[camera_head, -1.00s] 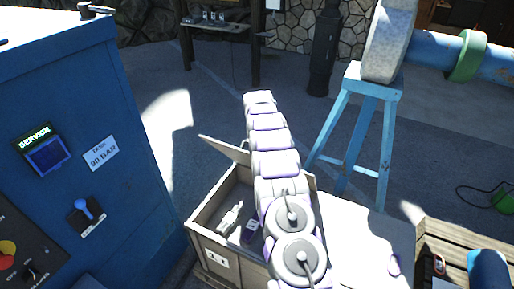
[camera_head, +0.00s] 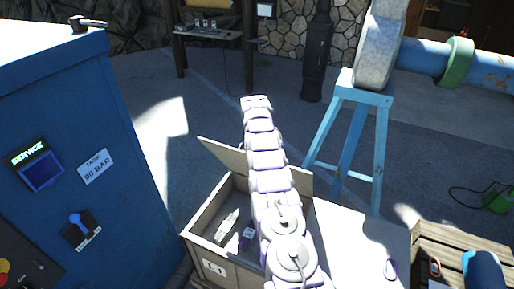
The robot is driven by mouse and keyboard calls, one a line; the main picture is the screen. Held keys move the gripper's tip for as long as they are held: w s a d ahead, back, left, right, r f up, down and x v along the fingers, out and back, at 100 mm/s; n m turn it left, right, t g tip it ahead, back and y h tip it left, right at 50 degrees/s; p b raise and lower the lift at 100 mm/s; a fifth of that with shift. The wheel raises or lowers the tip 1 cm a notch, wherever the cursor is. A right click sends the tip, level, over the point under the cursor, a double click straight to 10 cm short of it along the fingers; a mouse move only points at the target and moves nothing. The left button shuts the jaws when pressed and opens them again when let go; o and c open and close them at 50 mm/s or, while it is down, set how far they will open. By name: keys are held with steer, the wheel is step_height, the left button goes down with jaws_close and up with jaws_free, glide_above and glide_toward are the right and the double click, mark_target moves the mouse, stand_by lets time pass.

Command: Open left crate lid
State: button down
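A pale tool-like item and a purple item (camera_head: 247,238) with a white label lie inside. My arm extends over the crate and hides its right part and some of the lid. The arm's far end (camera_head: 257,103) points away, beyond the lid. The gripper's fingers cannot be made out there.
A blue cabinet (camera_head: 140,190) with a service panel stands close on the left. A wooden slatted surface (camera_head: 440,240) is at lower right. Open paving lies beyond the crate.

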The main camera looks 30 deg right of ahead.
steer(key=shift+s+d+f, duration=0.15)
steer(key=shift+f, duration=0.15)
steer(key=c, duration=1.4)
jaws_free()
steer(key=shift+c, duration=0.2)
steer(key=o, duration=0.3)
steer(key=shift+w+d+f, duration=0.1)
steer(key=shift+w+d, duration=0.2)
steer(key=shift+w, duration=0.1)
steer(key=shift+o, duration=0.2)
steer(key=shift+s, duration=0.15)
steer(key=shift+a+r, duration=0.2)
steer(key=shift+r, duration=0.1)
step_height(320, 180, up, 17)
steer(key=s+a+p, duration=0.1)
steer(key=a+p, duration=0.1)
steer(key=p, duration=0.1)
steer(key=shift+s+f+p, duration=0.2)
steer(key=shift+s+p, duration=0.05)
steer(key=shift+p, duration=0.15)
